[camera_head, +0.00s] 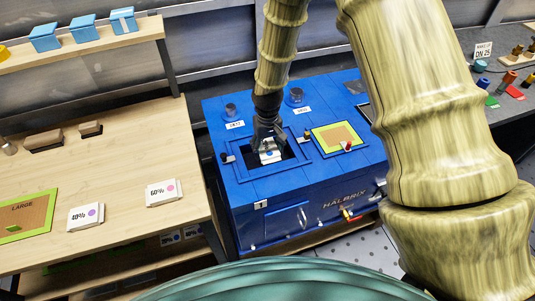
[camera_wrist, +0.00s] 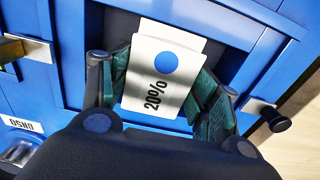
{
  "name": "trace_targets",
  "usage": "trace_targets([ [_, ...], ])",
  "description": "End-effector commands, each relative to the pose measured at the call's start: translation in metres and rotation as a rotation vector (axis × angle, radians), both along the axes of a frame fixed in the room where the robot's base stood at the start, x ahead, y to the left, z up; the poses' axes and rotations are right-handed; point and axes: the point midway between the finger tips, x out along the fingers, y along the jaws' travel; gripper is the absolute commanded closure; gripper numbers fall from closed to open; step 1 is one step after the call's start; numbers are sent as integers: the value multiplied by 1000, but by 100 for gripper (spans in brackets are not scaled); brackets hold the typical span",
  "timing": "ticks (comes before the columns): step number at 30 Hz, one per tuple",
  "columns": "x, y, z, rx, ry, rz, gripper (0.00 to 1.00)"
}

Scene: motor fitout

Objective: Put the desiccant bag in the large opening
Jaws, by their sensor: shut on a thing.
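The desiccant bag (camera_wrist: 158,85) is a white packet marked 20% with a blue dot. My gripper (camera_wrist: 162,92) is shut on it, with a finger on each side. In the head view my gripper (camera_head: 267,137) points down over the dark square opening (camera_head: 289,157) in the top of the blue housing (camera_head: 262,222), and the white bag (camera_head: 270,156) shows below it. The opening (camera_wrist: 112,22) lies behind the bag in the wrist view. I cannot tell how far the bag is below the rim. My fingers hide part of it.
A green-edged brown panel (camera_head: 338,137) lies on the housing to the right. Latches (camera_wrist: 30,47) and a black knob (camera_wrist: 276,121) flank the opening. Bags marked 40% (camera_head: 86,217) and 60% (camera_head: 163,193) lie on the wooden table (camera_head: 120,150), beside a LARGE panel (camera_head: 30,212).

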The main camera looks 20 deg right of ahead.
Motion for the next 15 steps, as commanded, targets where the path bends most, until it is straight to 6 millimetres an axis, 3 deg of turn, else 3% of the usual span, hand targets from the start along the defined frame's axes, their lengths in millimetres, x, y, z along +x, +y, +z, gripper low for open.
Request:
trace_targets([
  [9, -1, 1, -32, 0, 2, 2, 66],
  [15, 0, 1, -38, 0, 0, 3, 66],
])
